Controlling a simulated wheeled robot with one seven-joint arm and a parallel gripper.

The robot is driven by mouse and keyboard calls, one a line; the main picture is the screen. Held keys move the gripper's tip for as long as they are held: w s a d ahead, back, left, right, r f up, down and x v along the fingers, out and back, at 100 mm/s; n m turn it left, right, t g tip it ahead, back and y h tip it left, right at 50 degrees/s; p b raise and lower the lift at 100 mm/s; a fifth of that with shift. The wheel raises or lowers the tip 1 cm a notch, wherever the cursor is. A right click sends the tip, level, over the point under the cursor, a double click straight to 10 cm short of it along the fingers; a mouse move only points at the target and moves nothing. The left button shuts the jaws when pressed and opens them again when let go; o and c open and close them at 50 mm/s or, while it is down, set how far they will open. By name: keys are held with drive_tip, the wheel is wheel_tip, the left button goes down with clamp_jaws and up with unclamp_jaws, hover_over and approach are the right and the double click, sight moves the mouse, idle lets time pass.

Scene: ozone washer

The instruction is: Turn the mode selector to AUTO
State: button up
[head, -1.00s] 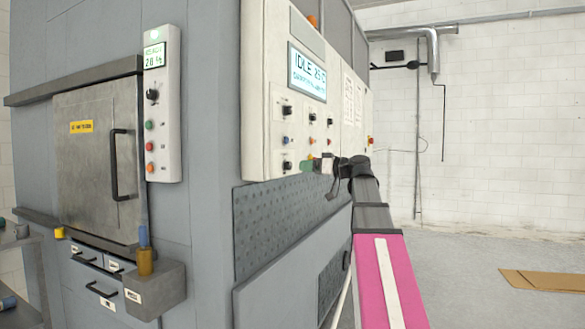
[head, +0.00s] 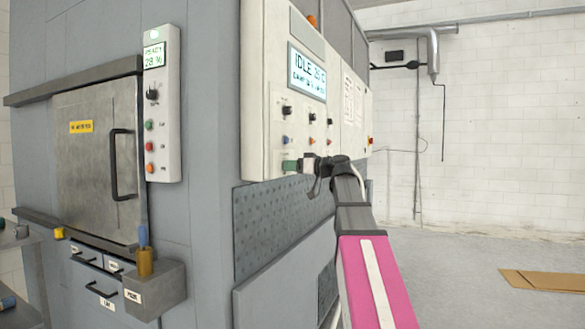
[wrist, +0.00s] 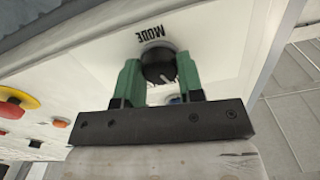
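The mode selector (wrist: 158,66) is a round black knob on the white panel, under the printed word MODE, which appears upside down in the wrist view. My gripper (wrist: 160,70) has green fingers, one on each side of the knob. The fingers are apart with the knob between or just beyond their tips; I cannot tell whether they touch it. In the head view my gripper (head: 291,165) is at the lower left of the control panel (head: 264,90) and covers the knob. Position markings around the knob are not readable.
The panel display (head: 307,72) reads IDLE. Other knobs and buttons sit close above my gripper. In the wrist view a red emergency button (wrist: 14,105) with a yellow base and an orange button (wrist: 60,123) are at left. Open floor (head: 450,275) lies to the right.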

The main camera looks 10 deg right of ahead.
drive_tip(key=shift+m, duration=4)
drive_tip(key=o, duration=0.9)
drive_tip(key=shift+o, duration=0.2)
drive_tip(key=shift+s, duration=0.1)
drive_tip(key=v, duration=1)
drive_tip(key=shift+s+d, duration=0.25)
drive_tip(key=shift+d, duration=0.1)
